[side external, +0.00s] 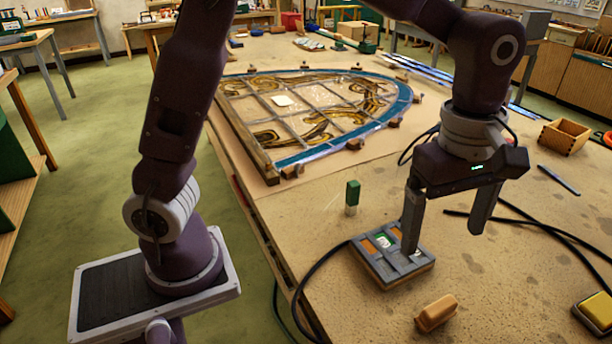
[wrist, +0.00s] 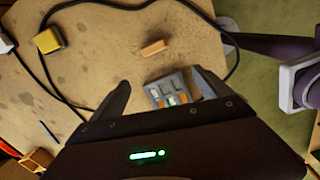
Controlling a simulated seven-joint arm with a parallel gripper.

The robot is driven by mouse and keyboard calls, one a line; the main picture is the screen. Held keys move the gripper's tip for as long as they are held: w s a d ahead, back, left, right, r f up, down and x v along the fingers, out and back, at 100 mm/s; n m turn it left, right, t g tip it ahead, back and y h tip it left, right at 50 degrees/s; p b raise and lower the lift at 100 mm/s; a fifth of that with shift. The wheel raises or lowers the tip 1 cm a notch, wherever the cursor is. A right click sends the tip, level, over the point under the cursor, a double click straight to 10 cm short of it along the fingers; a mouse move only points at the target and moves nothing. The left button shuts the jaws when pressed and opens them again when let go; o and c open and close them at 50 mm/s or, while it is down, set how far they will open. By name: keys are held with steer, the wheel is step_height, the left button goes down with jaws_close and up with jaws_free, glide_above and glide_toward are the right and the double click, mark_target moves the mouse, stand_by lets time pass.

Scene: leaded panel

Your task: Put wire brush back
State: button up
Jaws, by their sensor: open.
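No wire bristles can be made out, so I cannot tell for sure which thing is the wire brush. A tan-orange block (side external: 436,313) lies on the table near the front; it also shows in the wrist view (wrist: 154,48). A small green-topped block with a pale lower end (side external: 352,196) stands upright behind a grey compartment tray (side external: 396,281). The tray holds orange, green and white pieces; it also shows in the wrist view (wrist: 153,96). My gripper (side external: 444,240) is open and empty above the tray's right side, with one finger covering part of the tray.
A leaded glass panel (side external: 300,107) with a blue border lies behind, ringed by small blocks. Black cables cross the table. A yellow pad in a dark holder (side external: 596,311) is at the front right. A wooden box (side external: 564,137) and a dark rod (side external: 559,180) lie at the right.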

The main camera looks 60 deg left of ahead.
steer(key=s+a+r+m+t, duration=0.2)
steer(key=s+a+r+m, duration=0.45)
steer(key=a, duration=0.25)
steer(key=s+a+m+t, duration=0.1)
steer(key=s+a+m, duration=0.2)
steer(key=s, duration=0.3)
steer(key=s+a+f+m+t, duration=0.1)
steer(key=s+a+m+t, duration=0.1)
steer(key=s+m, duration=0.4)
steer(key=shift+s+a+y, duration=0.3)
steer(key=shift+s+a, duration=0.05)
steer(key=shift+a, duration=0.3)
